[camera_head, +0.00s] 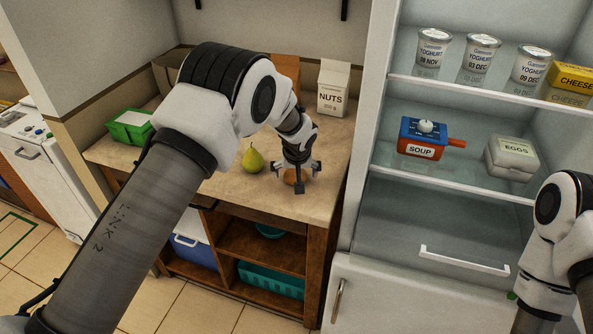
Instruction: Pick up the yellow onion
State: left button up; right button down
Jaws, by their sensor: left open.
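The yellow onion (290,180), a small brownish-orange round thing, sits on the wooden counter near its front right edge. My left gripper (299,180) is open and points down right at the onion, with its fingers around or just above it. One finger hides part of the onion, and I cannot tell whether the fingers touch it. My right arm shows at the lower right, but its gripper is out of view.
A green pear (253,160) stands just left of the onion. The open fridge (372,120) with shelves of food is close on the right.

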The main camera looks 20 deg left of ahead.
pick_arm(q)
jog(key=shift+w+a+f, duration=0.1)
jog(key=shift+w+f, duration=0.4)
jog(key=shift+f, duration=0.2)
jog(key=shift+s+r, duration=0.3)
jog(key=c, duration=0.5)
jog(key=shift+s, duration=0.1)
jog(key=c, duration=0.8)
jog(key=shift+r, duration=0.15)
